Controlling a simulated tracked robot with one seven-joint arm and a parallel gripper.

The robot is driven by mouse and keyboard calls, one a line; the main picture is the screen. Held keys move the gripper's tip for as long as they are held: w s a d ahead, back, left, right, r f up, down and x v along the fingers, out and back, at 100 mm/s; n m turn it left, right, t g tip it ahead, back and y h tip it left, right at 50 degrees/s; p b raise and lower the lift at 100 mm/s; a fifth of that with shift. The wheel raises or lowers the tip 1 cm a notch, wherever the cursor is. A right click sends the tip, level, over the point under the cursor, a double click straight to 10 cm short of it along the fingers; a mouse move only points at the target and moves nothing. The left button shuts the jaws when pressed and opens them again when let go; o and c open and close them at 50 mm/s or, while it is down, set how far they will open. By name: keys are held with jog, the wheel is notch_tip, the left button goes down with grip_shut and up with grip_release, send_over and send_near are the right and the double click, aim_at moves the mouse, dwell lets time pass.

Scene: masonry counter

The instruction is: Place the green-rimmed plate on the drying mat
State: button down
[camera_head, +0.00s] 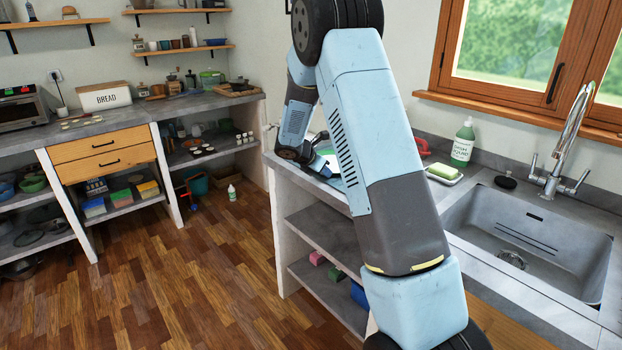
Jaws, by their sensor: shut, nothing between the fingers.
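My arm crosses the middle of the view, and its far end bends down over the counter to the left of the sink. A small white and green patch (331,151) shows on the counter beside the arm. It may be part of the green-rimmed plate, but too little shows to be sure. I cannot make out the drying mat.
The grey sink (530,232) with a tall tap (572,130) is at right. A shelved counter (200,105) lines the left. The wooden floor (165,265) is mostly clear.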

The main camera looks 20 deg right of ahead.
jog(key=shift+w+d, duration=0.25)
jog(key=shift+d, duration=0.4)
jog(key=shift+w+d, duration=0.2)
jog(key=shift+d, duration=0.4)
